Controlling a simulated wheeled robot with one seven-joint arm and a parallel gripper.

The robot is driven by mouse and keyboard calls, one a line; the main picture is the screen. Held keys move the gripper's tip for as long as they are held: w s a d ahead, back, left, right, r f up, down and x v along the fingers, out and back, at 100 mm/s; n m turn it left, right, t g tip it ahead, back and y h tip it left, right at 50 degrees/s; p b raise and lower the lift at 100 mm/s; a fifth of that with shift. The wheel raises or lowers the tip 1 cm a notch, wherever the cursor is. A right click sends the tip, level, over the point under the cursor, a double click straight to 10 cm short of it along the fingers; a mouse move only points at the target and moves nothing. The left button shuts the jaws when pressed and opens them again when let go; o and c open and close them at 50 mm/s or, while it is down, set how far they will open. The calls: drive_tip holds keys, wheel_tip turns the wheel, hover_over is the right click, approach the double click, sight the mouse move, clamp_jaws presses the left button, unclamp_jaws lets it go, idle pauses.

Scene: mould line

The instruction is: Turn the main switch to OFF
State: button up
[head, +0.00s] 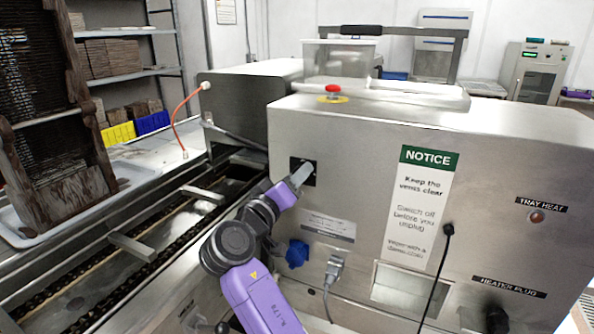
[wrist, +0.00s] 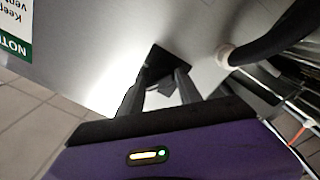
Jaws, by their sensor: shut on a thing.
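The main switch's black plate (head: 295,163) is on the steel front of the machine, left of the NOTICE label. It also shows in the wrist view (wrist: 165,58). My gripper (head: 301,174) reaches up to this plate from below, with its fingertips at the switch. In the wrist view my gripper's two dark fingers (wrist: 168,82) close in on the plate and are shut on the switch knob. The fingers hide the knob, so I cannot tell which way it points or read any ON or OFF marking.
A grey plug with a cord (head: 334,270) and a blue knob-like thing (head: 297,253) are below the switch. A black cable (head: 437,270) hangs to the right. A red button (head: 333,89) sits on top of the machine. A conveyor (head: 150,245) runs along the left.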

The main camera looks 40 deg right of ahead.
drive_tip(key=shift+w+a+f+n+t+p, duration=0.1)
drive_tip(key=shift+f+n+t+p, duration=0.1)
drive_tip(key=shift+n+p, duration=0.9)
drive_tip(key=shift+a+f+n+t+p, duration=0.15)
drive_tip(key=shift+n+p, duration=0.45)
drive_tip(key=shift+n, duration=0.95)
drive_tip(key=shift+w+a+f+n+t+p, duration=0.1)
drive_tip(key=shift+f+n+p, duration=0.1)
drive_tip(key=shift+n+p, duration=0.9)
drive_tip(key=shift+s+f+n, duration=0.1)
drive_tip(key=shift+n, duration=0.25)
drive_tip(key=o, duration=1.2)
drive_tip(key=shift+d, duration=0.1)
drive_tip(key=shift+d+r, duration=0.1)
drive_tip(key=shift+r, duration=0.2)
drive_tip(key=b+v, duration=0.2)
drive_tip(key=v, duration=0.5)
drive_tip(key=shift+s+a, duration=0.1)
drive_tip(key=shift+a, duration=0.3)
